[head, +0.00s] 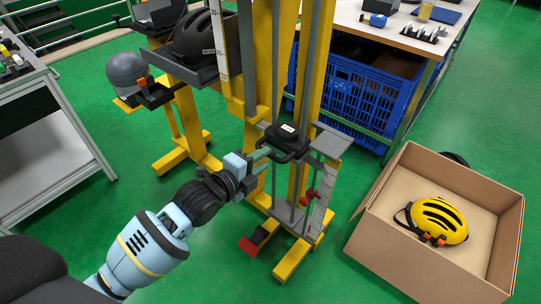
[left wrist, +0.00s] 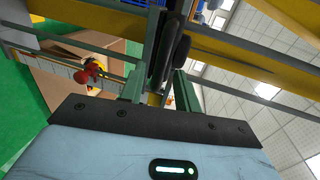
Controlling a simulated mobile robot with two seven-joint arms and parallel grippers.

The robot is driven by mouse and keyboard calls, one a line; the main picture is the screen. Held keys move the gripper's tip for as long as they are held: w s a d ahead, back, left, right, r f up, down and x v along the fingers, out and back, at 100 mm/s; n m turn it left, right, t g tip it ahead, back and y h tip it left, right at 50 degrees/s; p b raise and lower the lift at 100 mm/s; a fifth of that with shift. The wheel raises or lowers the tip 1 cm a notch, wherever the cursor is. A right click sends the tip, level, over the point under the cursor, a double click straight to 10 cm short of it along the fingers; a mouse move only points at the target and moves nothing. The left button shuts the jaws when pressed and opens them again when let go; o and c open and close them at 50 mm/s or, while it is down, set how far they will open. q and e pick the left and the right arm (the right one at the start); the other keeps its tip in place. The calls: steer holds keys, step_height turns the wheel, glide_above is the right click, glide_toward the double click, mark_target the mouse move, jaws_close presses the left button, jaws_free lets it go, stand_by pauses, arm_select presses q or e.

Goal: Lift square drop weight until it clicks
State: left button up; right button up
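The black square drop weight (head: 287,139), with a small white label on top, sits between the uprights of the yellow and grey drop tower (head: 311,70). It is low on the tower, above the grey base frame. My left gripper (head: 268,154) reaches it from the lower left, its fingers at the dark handle on the weight's near side. In the left wrist view, the two greenish fingers (left wrist: 160,82) stand a little apart with the dark handle (left wrist: 157,50) between them, and appear shut on it. My right gripper is not in view.
An open cardboard box (head: 378,240) with a yellow helmet (head: 438,221) stands at the right. A blue crate (head: 345,90) sits under a workbench behind. A red knob (head: 308,197) is on the tower.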

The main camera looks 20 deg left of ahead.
mark_target(270, 156)
arm_select(q)
steer(key=shift+x, duration=1.85)
steer(key=shift+c, duration=0.4)
jaws_close()
